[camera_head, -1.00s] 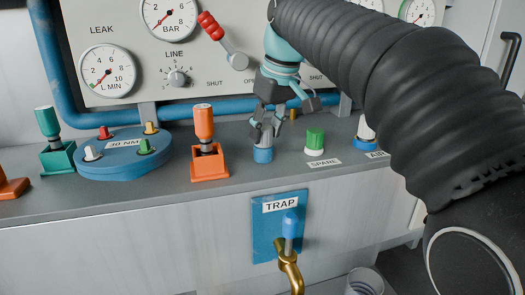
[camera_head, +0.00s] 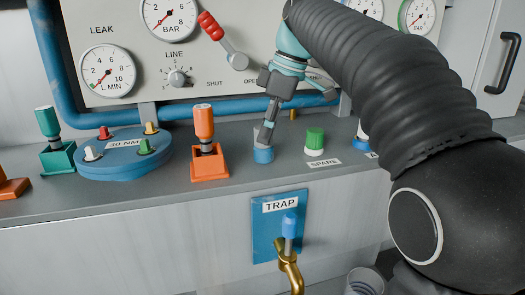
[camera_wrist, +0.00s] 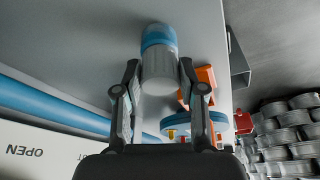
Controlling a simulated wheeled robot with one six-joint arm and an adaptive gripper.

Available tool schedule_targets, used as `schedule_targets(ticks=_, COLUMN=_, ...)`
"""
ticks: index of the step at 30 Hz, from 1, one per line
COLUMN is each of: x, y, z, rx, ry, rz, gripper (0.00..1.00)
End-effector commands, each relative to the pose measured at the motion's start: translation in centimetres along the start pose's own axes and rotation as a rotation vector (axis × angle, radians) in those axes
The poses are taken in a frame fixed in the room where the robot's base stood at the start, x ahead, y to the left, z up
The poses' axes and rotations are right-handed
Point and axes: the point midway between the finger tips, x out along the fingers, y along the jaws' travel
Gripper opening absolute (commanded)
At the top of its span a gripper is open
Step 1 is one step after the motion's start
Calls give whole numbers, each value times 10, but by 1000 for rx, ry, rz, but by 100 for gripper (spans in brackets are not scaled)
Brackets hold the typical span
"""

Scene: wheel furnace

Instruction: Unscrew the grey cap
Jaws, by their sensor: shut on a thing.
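The grey cap (camera_wrist: 160,72) is a plain cylinder on a blue base (camera_wrist: 158,36) in the wrist view. In the head view the blue base (camera_head: 263,156) stands on the grey bench, right of the orange block, and the cap is mostly hidden by my fingers. My gripper (camera_head: 265,138) reaches down to it from above, leaning. In the wrist view my gripper (camera_wrist: 160,76) has one finger on each side of the cap, shut on it. The cap still sits at the blue base.
An orange block with an upright handle (camera_head: 208,160) stands close on the left. A green cap on a white base (camera_head: 314,141) stands close on the right. The gauge panel (camera_head: 130,60) and blue pipe (camera_head: 180,110) lie behind. A TRAP tap (camera_head: 290,262) projects below the bench edge.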

Motion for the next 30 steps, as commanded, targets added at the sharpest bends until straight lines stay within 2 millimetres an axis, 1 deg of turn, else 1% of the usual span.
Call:
schedule_targets(ticks=9, x=3, y=5, z=0, rx=-468, ry=-1, rz=-151, gripper=0)
schedule_targets(ticks=11, x=3, y=5, z=0, rx=-508, ry=0, rz=-161, gripper=0)
schedule_targets(ticks=14, x=3, y=4, z=0, rx=-512, ry=0, rz=-164, gripper=0)
schedule_targets(ticks=15, x=3, y=4, z=0, rx=-511, ry=0, rz=-164, gripper=45)
schedule_targets(ticks=17, x=3, y=4, z=0, rx=-511, ry=0, rz=-163, gripper=60)
schedule_targets(ticks=18, x=3, y=4, z=0, rx=-510, ry=0, rz=-163, gripper=69)
schedule_targets(ticks=25, x=2, y=4, z=0, rx=-510, ry=1, rz=-160, gripper=69)
schedule_targets(ticks=26, x=2, y=4, z=0, rx=-509, ry=1, rz=-160, gripper=62)
schedule_targets(ticks=27, x=2, y=4, z=0, rx=-508, ry=0, rz=-158, gripper=60)
schedule_targets(ticks=30, x=0, y=5, z=2, rx=-490, ry=-8, rz=-136, gripper=60)
